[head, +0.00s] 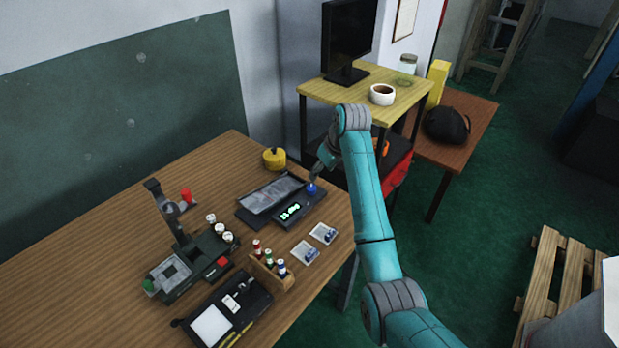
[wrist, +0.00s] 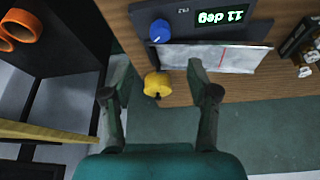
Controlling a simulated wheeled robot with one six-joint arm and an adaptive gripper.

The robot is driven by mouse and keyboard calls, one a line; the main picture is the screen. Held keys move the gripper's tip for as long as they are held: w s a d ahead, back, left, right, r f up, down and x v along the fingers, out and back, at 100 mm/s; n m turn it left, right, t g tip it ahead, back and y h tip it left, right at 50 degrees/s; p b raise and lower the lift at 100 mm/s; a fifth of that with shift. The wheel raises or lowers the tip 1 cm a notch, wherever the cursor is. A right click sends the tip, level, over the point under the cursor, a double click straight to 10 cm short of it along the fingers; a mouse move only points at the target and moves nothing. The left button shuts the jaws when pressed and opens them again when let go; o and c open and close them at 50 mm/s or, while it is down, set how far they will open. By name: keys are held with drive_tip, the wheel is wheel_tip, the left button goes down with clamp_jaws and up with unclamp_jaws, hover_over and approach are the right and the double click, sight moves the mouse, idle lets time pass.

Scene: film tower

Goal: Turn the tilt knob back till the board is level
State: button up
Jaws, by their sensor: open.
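The tilt knob (head: 312,189) is blue and sits at the right end of a dark unit on the wooden table; it also shows at the top of the wrist view (wrist: 160,31). Beside it, a lit green display (wrist: 220,16) appears to read 11 deg. The pale grey board (head: 272,193) lies along the unit's back, looking tilted; part of it shows in the wrist view (wrist: 225,58). My gripper (wrist: 156,72) is open and empty, its fingers wide apart. In the head view it is close to the knob, partly hidden by my arm; contact is unclear.
A yellow round object (head: 274,158) stands behind the unit. Vials in a wooden rack (head: 270,272), small trays (head: 305,252) and a black device with a lever (head: 190,260) stand nearer. A shelf with a monitor (head: 348,40) and white cup (head: 382,94) is right of the table.

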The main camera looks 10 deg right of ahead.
sight(312, 188)
drive_tip(key=x, duration=1)
drive_tip(key=shift+w+a+f, duration=0.15)
drive_tip(key=shift+f, duration=0.15)
clamp_jaws()
drive_tip(key=shift+n, duration=0.3)
drive_tip(key=n, duration=0.2)
drive_tip(key=n+g+y, duration=0.1)
drive_tip(key=n, duration=0.1)
drive_tip(key=shift+w+d+n+y, duration=0.1)
drive_tip(key=shift+d+n+y, duration=0.1)
drive_tip(key=shift+n+y, duration=0.1)
drive_tip(key=n+g, duration=0.1)
drive_tip(key=n, duration=0.1)
drive_tip(key=n+g+y, duration=0.1)
drive_tip(key=n, duration=0.2)
drive_tip(key=shift+w, duration=0.1)
drive_tip(key=shift+n, duration=0.3)
